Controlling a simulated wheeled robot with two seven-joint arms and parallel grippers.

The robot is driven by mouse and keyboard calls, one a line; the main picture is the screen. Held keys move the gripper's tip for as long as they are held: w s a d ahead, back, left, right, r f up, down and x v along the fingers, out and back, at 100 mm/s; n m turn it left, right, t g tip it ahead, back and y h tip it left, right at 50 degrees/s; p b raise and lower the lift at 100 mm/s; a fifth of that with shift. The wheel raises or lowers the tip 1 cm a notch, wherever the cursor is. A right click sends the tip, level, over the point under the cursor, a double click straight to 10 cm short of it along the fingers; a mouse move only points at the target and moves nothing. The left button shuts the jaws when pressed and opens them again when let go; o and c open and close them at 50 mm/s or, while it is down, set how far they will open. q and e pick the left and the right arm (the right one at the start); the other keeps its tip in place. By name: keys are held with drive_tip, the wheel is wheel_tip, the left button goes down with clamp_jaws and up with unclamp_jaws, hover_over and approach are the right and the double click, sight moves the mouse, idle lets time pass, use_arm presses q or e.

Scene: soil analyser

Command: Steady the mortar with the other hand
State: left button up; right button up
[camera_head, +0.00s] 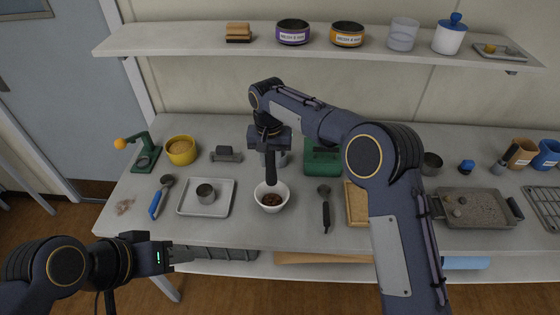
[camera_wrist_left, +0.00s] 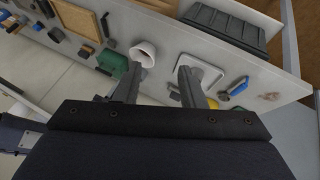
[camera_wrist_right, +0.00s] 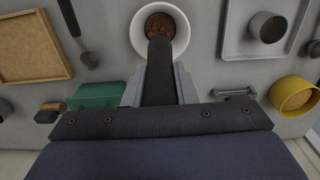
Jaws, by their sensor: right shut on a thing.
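The mortar (camera_head: 272,209) is a small white bowl with brown soil in it, near the middle of the bench. It also shows in the right wrist view (camera_wrist_right: 137,38) and, from the side, in the left wrist view (camera_wrist_left: 143,55). My right gripper (camera_head: 269,152) is shut on a dark pestle (camera_wrist_right: 158,75) above the mortar. The pestle points down at the bowl; I cannot tell whether its tip touches the soil. My left gripper (camera_wrist_left: 158,85) is open and empty, in front of the bench at the left, apart from the mortar.
A tray (camera_head: 226,208) with a metal cup (camera_head: 206,193) lies left of the mortar. A blue-handled scoop (camera_head: 160,197) is further left. A dark spoon (camera_head: 325,208) lies right of the mortar, near a framed sieve (camera_head: 355,205). The bench front before the mortar is clear.

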sight(280, 202)
use_arm(q)
drive_tip(key=shift+o, duration=0.2)
